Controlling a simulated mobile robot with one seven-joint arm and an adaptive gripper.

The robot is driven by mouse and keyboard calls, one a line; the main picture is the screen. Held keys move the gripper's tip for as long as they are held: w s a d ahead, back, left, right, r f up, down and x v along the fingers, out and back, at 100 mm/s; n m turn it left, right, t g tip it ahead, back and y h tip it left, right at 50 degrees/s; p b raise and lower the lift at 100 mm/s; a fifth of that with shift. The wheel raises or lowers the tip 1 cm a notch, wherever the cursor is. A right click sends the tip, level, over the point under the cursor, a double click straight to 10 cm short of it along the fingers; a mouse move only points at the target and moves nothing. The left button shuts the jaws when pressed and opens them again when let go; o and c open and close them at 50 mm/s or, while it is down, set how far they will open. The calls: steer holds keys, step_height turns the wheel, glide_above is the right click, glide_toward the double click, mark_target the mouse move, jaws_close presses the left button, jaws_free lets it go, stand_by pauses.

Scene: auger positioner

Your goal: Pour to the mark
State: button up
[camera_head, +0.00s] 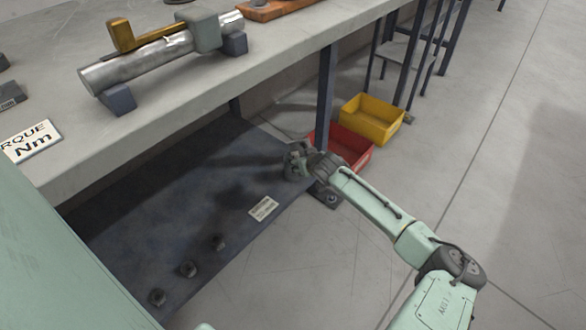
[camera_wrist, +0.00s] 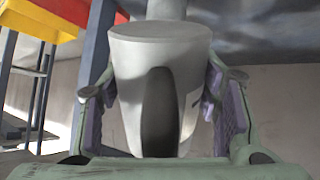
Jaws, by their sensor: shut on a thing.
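My gripper (camera_head: 298,160) is low beside the blue bench leg, over the right end of the dark lower shelf. In the wrist view my gripper (camera_wrist: 164,100) has its two purple-padded fingers on either side of a pale grey tapered vessel (camera_wrist: 130,75), shut on it. A dark upright strip, perhaps a handle, runs down the vessel's near side. Its contents and any mark cannot be seen. In the head view the vessel cannot be made out clearly at the gripper.
A red bin (camera_head: 357,150) and a yellow bin (camera_head: 372,118) stand close behind my gripper, near the bench leg (camera_head: 326,90). The lower shelf (camera_head: 150,220) holds a label (camera_head: 263,208) and several small dark parts. A metal cylinder (camera_head: 150,62) rests on the bench top. Floor at right is clear.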

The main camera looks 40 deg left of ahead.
steer(key=shift+r+h+p, duration=0.5)
steer(key=shift+r+p, duration=0.15)
steer(key=shift+p, duration=1.65)
steer(key=shift+b, duration=0.3)
steer(key=shift+r+g+b, duration=0.1)
steer(key=shift+g+b, duration=0.2)
steer(key=shift+b, duration=0.8)
